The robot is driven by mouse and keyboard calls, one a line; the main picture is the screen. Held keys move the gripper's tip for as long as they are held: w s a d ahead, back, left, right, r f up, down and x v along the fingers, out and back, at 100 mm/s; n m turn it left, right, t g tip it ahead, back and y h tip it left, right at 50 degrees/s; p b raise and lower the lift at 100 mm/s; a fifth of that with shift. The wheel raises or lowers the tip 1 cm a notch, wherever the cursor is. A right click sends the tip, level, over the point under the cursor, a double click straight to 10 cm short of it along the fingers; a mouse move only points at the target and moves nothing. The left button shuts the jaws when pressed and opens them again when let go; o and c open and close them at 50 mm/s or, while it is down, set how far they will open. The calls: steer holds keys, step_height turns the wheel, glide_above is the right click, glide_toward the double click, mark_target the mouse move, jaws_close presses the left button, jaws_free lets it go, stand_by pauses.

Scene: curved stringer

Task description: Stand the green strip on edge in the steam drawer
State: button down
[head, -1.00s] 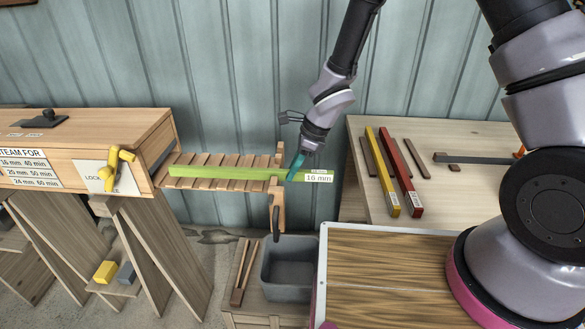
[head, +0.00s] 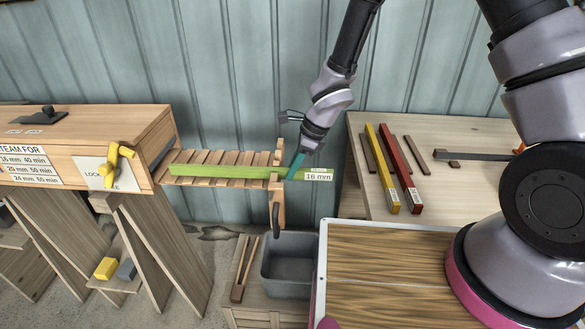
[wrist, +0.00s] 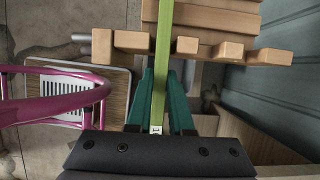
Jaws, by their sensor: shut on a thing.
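The green strip (head: 225,171) is long and thin, with a 16 mm label at its right end. It stretches along the slatted steam drawer (head: 205,158), which is pulled out from the steam box. My gripper (head: 294,168) is shut on the strip near its labelled end, just outside the drawer front (head: 277,200). In the wrist view my gripper (wrist: 161,85) has its teal fingers on both sides of the strip (wrist: 163,45). The strip looks narrow from above, on edge, and passes between two wooden posts. Whether it touches the slats is unclear.
The steam box (head: 85,140) with a yellow latch stands at the left. A grey bin (head: 288,265) is below the drawer front. A bench (head: 450,190) at the right holds yellow, red and dark strips. A corrugated wall (head: 230,60) is close behind.

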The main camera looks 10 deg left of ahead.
steer(key=c, duration=0.7)
jaws_free()
steer(key=shift+c, duration=0.2)
